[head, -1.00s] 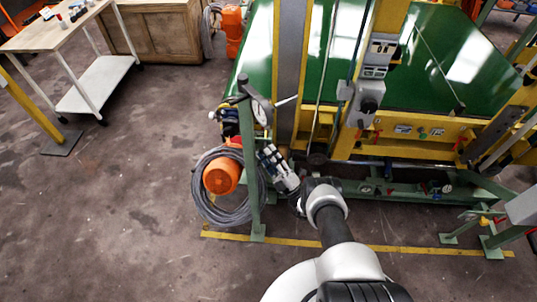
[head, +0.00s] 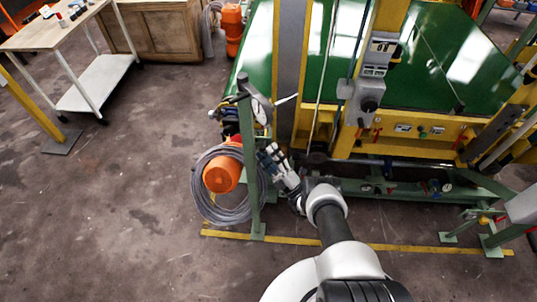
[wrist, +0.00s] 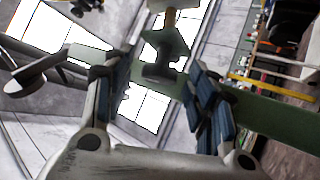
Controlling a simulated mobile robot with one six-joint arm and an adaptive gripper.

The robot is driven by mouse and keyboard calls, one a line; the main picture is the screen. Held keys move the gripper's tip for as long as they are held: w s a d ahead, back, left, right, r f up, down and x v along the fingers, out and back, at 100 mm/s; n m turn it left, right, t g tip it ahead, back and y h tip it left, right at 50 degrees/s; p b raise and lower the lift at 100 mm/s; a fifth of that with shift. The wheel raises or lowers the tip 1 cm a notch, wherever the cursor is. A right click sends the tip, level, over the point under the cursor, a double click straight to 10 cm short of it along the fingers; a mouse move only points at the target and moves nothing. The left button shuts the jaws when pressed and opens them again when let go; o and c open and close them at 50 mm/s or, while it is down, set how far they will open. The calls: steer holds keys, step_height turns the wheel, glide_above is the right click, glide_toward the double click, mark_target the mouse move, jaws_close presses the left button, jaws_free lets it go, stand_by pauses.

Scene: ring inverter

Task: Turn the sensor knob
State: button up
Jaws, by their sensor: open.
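In the wrist view my two dark-padded fingers (wrist: 158,85) stand apart. A dark, rounded knob-like part (wrist: 158,73) on a green bracket (wrist: 175,45) shows in the gap between them, and I see no clear contact. I cannot tell for sure that this part is the sensor knob. A grey box with a black knob (head: 368,105) sits on the yellow column, away from my gripper.
A coiled grey cable (head: 230,212) and an orange motor (head: 222,174) lie left of the post. The green machine bed (head: 440,55) and yellow frame (head: 430,136) stand behind. A white trolley (head: 95,80) stands at upper left.

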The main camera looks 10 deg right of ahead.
steer(key=shift+w+d+n+g+b, duration=0.1)
steer(key=shift+n+g+b, duration=0.2)
steer(key=shift+n+b, duration=0.1)
